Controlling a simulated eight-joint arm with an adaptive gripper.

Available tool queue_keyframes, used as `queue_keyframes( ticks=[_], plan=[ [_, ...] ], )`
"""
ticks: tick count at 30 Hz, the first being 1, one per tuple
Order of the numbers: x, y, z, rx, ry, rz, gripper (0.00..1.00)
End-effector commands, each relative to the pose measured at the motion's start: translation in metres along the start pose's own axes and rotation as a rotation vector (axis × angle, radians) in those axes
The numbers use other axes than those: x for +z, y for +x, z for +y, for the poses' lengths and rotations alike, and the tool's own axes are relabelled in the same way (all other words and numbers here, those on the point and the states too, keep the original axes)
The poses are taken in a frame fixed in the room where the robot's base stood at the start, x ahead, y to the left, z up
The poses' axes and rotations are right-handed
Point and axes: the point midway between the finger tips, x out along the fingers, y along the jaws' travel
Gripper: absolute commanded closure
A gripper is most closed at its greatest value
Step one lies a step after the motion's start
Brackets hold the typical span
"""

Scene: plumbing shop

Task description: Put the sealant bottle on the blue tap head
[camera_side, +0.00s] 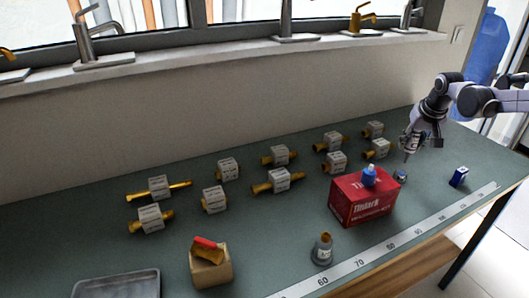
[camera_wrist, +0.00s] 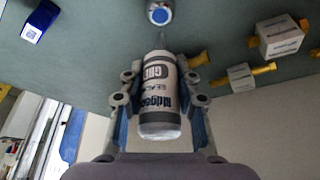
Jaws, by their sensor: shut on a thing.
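My gripper (camera_wrist: 160,82) is shut on the sealant bottle (camera_wrist: 160,100), a white and grey bottle with dark lettering. Its thin nozzle points away from my wrist, towards the bench. In the side view my gripper (camera_side: 411,142) is above the right part of the bench, with the bottle's tip pointing down. A small round piece with a blue centre, apparently the blue tap head (camera_wrist: 160,13), lies just beyond the nozzle in the wrist view. In the side view it sits on the bench (camera_side: 400,176), right of the red box and below my gripper. The bottle appears apart from it.
A red box (camera_side: 362,200) with a blue item (camera_side: 369,176) on top stands left of it. A small blue box (camera_side: 459,177) is to the right. Several brass fittings with tags are behind.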

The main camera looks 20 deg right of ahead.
Motion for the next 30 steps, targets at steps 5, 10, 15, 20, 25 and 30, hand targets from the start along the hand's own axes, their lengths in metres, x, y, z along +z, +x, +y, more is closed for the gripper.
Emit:
queue_keyframes(
  ticks=[5, 10, 15, 20, 25, 30],
  plan=[
    [0.009, 0.021, 0.000, 0.000, 0.000, 0.000, 1.00],
    [0.014, 0.033, 0.000, 0.000, 0.000, 0.000, 1.00],
    [0.014, 0.034, 0.000, 0.000, 0.000, 0.000, 1.00],
    [0.015, 0.035, 0.000, 0.000, 0.000, 0.000, 1.00],
    [0.016, 0.036, 0.000, 0.000, 0.000, 0.000, 0.45],
    [0.016, 0.036, 0.000, 0.000, 0.000, 0.000, 0.45]
  ],
)
